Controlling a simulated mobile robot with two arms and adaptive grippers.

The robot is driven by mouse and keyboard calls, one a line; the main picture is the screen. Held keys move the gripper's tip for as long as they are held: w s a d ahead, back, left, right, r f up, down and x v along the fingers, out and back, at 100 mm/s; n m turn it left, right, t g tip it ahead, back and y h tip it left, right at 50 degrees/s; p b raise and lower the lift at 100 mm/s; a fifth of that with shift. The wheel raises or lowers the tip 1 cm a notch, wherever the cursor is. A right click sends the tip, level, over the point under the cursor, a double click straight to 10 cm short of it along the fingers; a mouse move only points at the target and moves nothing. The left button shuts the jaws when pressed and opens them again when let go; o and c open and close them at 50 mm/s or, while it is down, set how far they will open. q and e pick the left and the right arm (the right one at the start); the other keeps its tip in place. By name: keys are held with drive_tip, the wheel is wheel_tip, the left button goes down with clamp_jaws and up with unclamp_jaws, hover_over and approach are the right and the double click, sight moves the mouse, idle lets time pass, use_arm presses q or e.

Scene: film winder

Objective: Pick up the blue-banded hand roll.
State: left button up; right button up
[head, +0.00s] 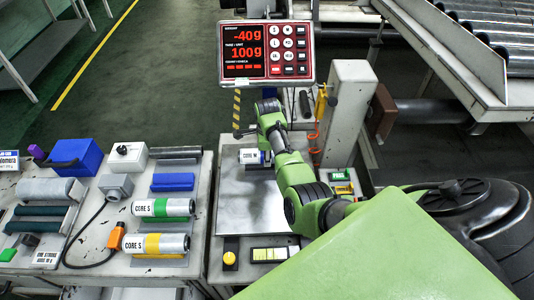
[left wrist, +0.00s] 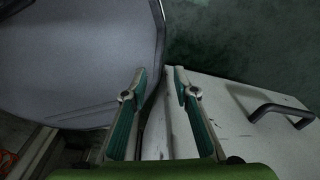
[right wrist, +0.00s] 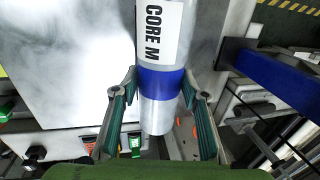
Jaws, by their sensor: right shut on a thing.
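The blue-banded hand roll, a silver roll marked CORE M (right wrist: 160,45), lies between the fingers of my right gripper (right wrist: 157,85) in the right wrist view. The fingers are shut on it around its blue band. In the head view the roll (head: 249,156) is at the far end of the metal plate, partly hidden by my right arm. I cannot tell whether it touches the plate. My left gripper (left wrist: 157,75) shows only in its wrist view, with its fingers apart and nothing between them.
The scale display (head: 266,52) reads -40g and 100g. The metal plate (head: 250,215) is otherwise bare. A green-banded CORE S roll (head: 163,207) and a yellow-banded one (head: 155,244) lie on the left bench. A grey post (head: 346,110) stands right of the plate.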

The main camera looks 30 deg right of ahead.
drive_tip(key=s+a+r+p, duration=0.7)
drive_tip(key=s+r+p, duration=0.3)
drive_tip(key=p, duration=1.1)
drive_tip(key=shift+s+a, duration=0.4)
drive_tip(key=shift+s, duration=0.4)
